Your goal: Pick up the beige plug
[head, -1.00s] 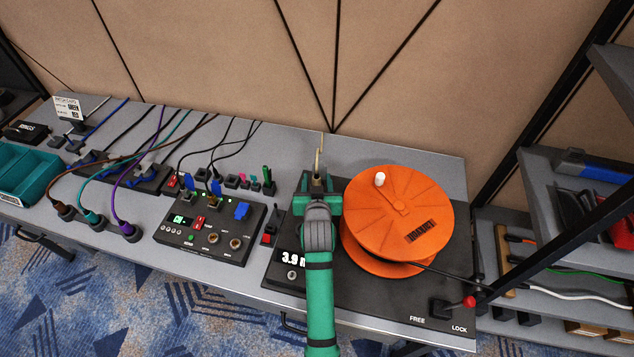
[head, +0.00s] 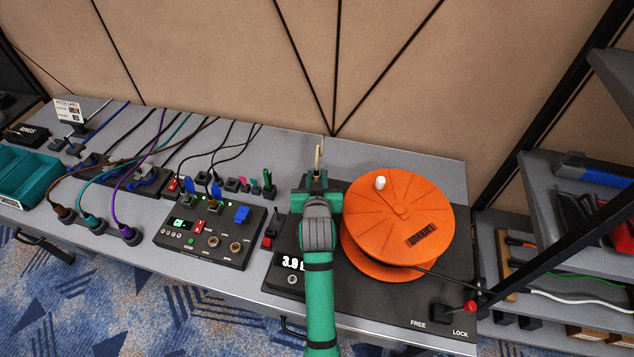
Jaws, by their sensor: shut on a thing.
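My green and grey gripper (head: 318,189) is over the back of the black base, left of the orange reel. A slim beige piece, seemingly the beige plug with its lead (head: 318,160), stands up just beyond the jaws, in line with them. The gripper is shut on it. My wrist and arm hide the fingertips and the lower part of the plug, so I cannot tell whether it touches anything below.
The orange reel (head: 398,222) stands close on the right. A black control box (head: 210,235) with blue plugs is on the left. Several cables arch across the grey bench (head: 400,160) at far left. A teal bin (head: 28,175) stands at the left edge.

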